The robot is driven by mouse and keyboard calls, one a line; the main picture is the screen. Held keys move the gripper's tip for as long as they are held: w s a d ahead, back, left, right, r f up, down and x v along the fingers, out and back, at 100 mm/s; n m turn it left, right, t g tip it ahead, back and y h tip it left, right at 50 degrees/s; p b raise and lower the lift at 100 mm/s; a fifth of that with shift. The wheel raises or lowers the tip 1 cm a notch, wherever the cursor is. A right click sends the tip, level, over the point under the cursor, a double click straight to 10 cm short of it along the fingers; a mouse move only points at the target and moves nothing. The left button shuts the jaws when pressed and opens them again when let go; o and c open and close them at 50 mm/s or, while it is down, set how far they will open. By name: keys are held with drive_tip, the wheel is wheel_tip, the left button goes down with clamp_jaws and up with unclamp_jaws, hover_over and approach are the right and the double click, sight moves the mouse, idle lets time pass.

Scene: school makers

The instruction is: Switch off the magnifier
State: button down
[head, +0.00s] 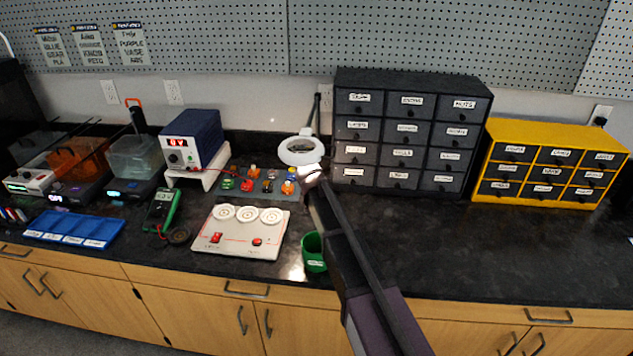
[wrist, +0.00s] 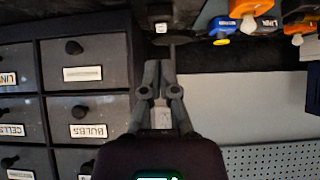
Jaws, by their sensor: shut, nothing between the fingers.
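The magnifier (head: 300,152) is a white ring-shaped lamp on a dark stand, at the back of the bench left of the dark drawer cabinet. Its ring looks bright. My arm reaches up from the lower right in the head view, and its end is close below and right of the ring. My gripper (wrist: 160,68) is shut and empty in the wrist view, with its fingers pointing up the picture beside the cabinet's drawers. I cannot make out the magnifier's switch, and I cannot tell whether the fingers touch anything.
The dark drawer cabinet (head: 407,80) stands right of the magnifier, with a yellow drawer cabinet (head: 487,150) beyond. A board with coloured parts (head: 245,187), a white panel (head: 240,247) and a green cup (head: 313,253) lie in front. The right bench top is clear.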

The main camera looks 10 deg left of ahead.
drive_tip(key=shift+d, duration=0.1)
